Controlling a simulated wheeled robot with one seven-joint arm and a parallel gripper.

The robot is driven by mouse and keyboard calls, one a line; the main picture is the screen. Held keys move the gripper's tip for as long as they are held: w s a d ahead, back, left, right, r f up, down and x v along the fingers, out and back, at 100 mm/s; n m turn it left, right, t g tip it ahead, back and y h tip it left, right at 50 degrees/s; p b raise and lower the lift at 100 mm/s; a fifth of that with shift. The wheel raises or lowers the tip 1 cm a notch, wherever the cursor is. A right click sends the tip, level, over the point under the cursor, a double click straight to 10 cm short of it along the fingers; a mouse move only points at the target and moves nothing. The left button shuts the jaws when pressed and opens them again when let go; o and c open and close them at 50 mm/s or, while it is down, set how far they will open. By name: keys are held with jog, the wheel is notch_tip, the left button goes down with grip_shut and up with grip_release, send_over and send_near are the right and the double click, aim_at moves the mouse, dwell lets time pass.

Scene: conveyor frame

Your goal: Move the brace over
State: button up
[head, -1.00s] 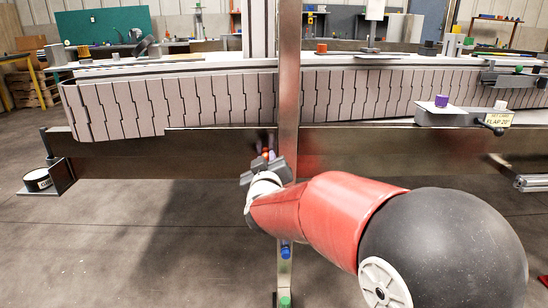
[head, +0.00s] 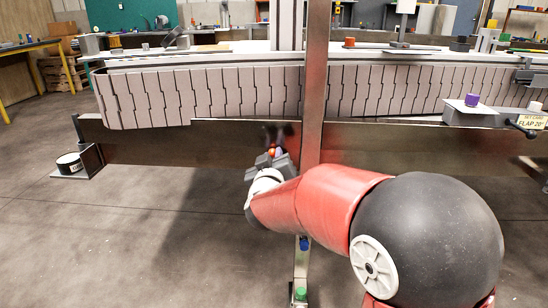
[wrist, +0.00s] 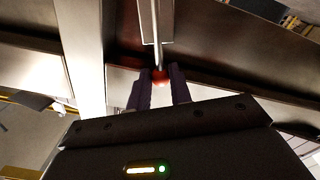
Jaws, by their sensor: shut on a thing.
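My gripper (head: 274,154) is in front of the long metal side beam (head: 190,148), just left of the upright metal post (head: 315,95). In the wrist view its two purple fingers (wrist: 158,76) are shut on a small red knob (wrist: 160,75), with one finger on each side. A thin bright metal rod (wrist: 156,35) runs up the picture from the knob. The head view shows the red-orange knob (head: 271,152) small, at the fingertips. I cannot tell from these views which metal part is the brace or how the knob joins it.
The slatted conveyor belt (head: 210,92) runs above the beam. A bracket with a round black-and-white item (head: 70,163) stands out at the beam's left end. Blue (head: 304,243) and green (head: 300,293) knobs sit low on the post.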

jog(key=a+f, duration=0.4)
jog(key=a, duration=0.5)
jog(key=shift+w, duration=0.15)
dwell(0.6)
jog(key=a+f+b, duration=0.1)
jog(key=a+f, duration=0.5)
jog(key=a, duration=0.1)
jog(key=shift+f, duration=0.35)
dwell(0.7)
jog(key=shift+w, duration=0.1)
jog(key=o, duration=0.8)
jog(key=shift+o, duration=0.2)
